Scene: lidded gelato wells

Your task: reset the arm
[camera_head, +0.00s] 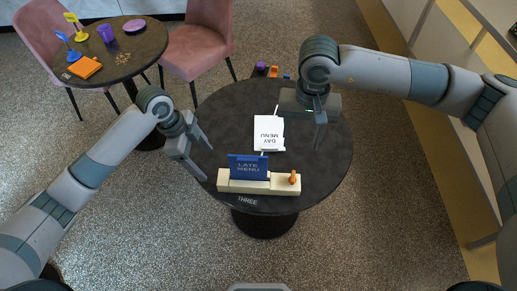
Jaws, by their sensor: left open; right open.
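My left gripper (201,157) is open and empty at the left edge of the round dark table (325,175). It is apart from the menu holder. My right gripper (299,122) is open above the back right part of the table, beside the white day menu card (269,133); I see nothing held in it. A blue late menu card (248,167) stands at the cream holder block (258,187) near the table's front. A small orange piece (293,178) stands on the right end of that block.
A second round table (130,60) at the upper left carries a purple cup (106,33), an orange item (84,67) and small signs. Pink chairs (197,42) stand beside it. Small coloured items (273,71) show behind the near table. The table's right side is clear.

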